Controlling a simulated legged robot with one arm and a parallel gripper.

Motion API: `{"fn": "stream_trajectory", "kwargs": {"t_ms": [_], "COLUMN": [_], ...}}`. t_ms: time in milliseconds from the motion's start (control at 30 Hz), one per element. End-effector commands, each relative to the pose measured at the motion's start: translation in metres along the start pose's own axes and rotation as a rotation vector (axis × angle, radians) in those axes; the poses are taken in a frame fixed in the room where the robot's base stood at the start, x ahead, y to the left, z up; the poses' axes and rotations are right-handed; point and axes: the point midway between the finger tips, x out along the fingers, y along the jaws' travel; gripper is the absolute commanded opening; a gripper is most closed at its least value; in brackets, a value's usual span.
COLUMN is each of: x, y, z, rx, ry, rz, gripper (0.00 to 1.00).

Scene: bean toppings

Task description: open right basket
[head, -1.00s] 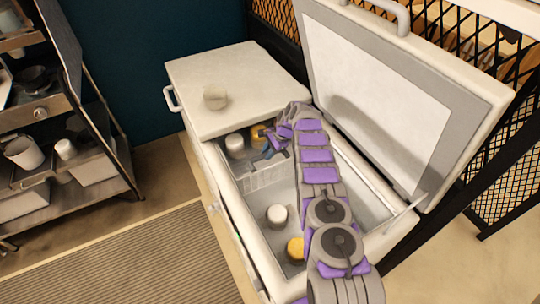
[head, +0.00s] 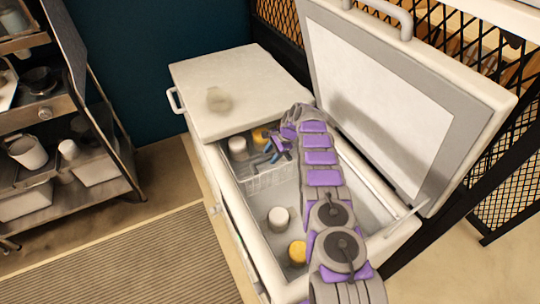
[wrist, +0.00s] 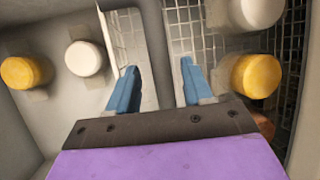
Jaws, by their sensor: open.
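The wire basket (head: 265,183) sits inside the open chest freezer, toward its left end, with a white cup and a yellow-topped cup in it. In the wrist view, its pale mesh side (wrist: 143,62) shows between and beyond my fingers, and its mesh floor lies to the right. My gripper (head: 270,153) reaches down into the freezer at this basket's side. It is open and empty, with blue fingers that also show in the wrist view (wrist: 155,75). I cannot tell whether a finger touches the basket.
The freezer's right lid (head: 385,110) stands raised behind my arm; the left lid (head: 245,85) is shut. A white cup (head: 278,217) and a yellow-topped cup (head: 297,252) stand in the open bay. A metal shelf rack (head: 70,195) is at far left.

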Motion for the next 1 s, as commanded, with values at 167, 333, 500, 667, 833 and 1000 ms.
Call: {"fn": "stream_trajectory", "kwargs": {"t_ms": [167, 333, 500, 667, 833, 1000], "x": [-0.026, -0.063, -0.102, -0.136, -0.156, -0.161], "y": [-0.002, -0.002, -0.004, -0.004, -0.004, -0.004], "z": [0.002, 0.003, 0.004, 0.004, 0.005, 0.005], "rx": [-0.003, -0.001, -0.004, -0.003, -0.003, -0.003], "ry": [0.003, 0.002, 0.004, 0.002, 0.002, 0.001], "rz": [-0.003, -0.001, -0.004, -0.001, 0.003, 0.004], "gripper": [0.51, 0.51, 0.51, 0.51, 0.51, 0.51]}}
